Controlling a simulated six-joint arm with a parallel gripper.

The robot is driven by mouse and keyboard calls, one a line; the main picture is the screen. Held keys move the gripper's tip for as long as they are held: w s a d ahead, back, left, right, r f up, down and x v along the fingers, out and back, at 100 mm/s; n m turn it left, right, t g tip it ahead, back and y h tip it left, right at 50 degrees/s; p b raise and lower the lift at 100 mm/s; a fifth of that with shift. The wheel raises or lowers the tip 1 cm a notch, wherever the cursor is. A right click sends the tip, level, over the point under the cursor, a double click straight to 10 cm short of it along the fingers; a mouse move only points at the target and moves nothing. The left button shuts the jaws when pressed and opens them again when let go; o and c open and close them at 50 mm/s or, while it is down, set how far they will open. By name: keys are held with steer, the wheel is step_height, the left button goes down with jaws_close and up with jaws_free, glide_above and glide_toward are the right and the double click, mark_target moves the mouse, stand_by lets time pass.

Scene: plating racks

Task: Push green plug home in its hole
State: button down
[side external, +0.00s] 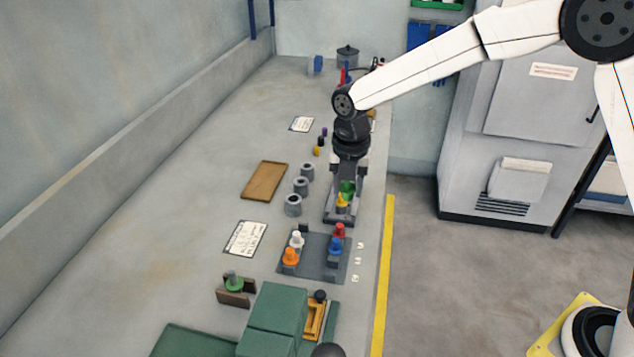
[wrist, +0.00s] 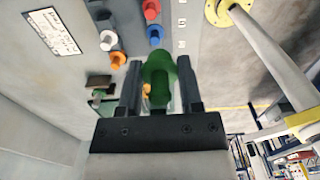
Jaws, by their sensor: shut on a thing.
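My gripper (side external: 347,188) is shut on a green plug (side external: 348,186), pointing down over a dark grey block (side external: 340,219) near the bench's right edge. In the wrist view the green plug (wrist: 160,72) sits between the two fingers of my gripper (wrist: 160,82). A yellow plug (side external: 342,202) stands just in front of the green plug at the block; a bit of yellow (wrist: 147,89) shows behind it in the wrist view. The plug's lower end and its hole are hidden, so I cannot tell whether it is in the hole.
A grey rack (side external: 316,268) holds white, orange, red and blue plugs nearer the camera. Another green piece (side external: 233,281) stands by a brown holder (side external: 235,297). Grey cylinders (side external: 301,186) and a brown tray (side external: 264,181) lie left. Green boxes (side external: 272,318) fill the near end.

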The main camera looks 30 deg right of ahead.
steer(key=w+d+f+m, duration=0.3)
steer(key=w+d, duration=0.9)
steer(key=w, duration=0.3)
steer(key=shift+f, duration=0.2)
steer(key=shift+f, duration=2.75)
steer(key=shift+f, duration=1.1)
steer(key=shift+c, duration=0.8)
jaws_free()
steer(key=shift+r, duration=0.15)
